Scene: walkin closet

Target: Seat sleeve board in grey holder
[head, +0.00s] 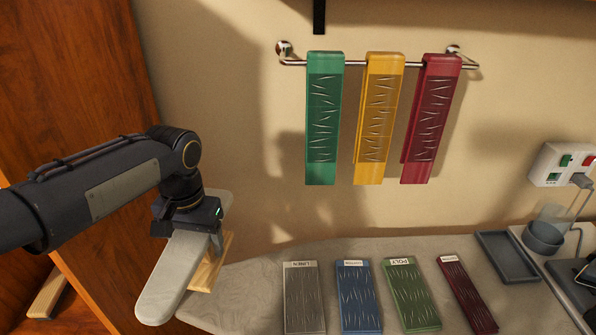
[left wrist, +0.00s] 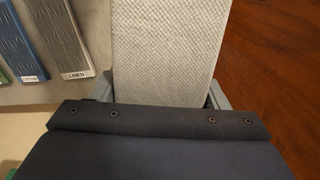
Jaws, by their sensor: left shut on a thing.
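The sleeve board (head: 172,278) is a long, light grey padded board with a rounded end and a pale wooden base (head: 211,265) under it. My left gripper (head: 203,232) is shut across the board, at the left end of the ironing board. In the left wrist view the fabric top of the sleeve board (left wrist: 165,50) runs between the two grey fingers (left wrist: 162,92). The underside of the board is hidden. A shallow dark grey tray (head: 508,257) lies at the right; I cannot tell whether it is the grey holder. My right gripper is not in view.
Linen (head: 304,300), blue (head: 358,300), green (head: 411,297) and dark red (head: 467,295) swatches lie on the ironing board (head: 245,288). Green, yellow and red pieces hang from a wall rail (head: 350,63). A round grey cup (head: 543,238) stands right. A wooden panel (head: 85,100) rises left.

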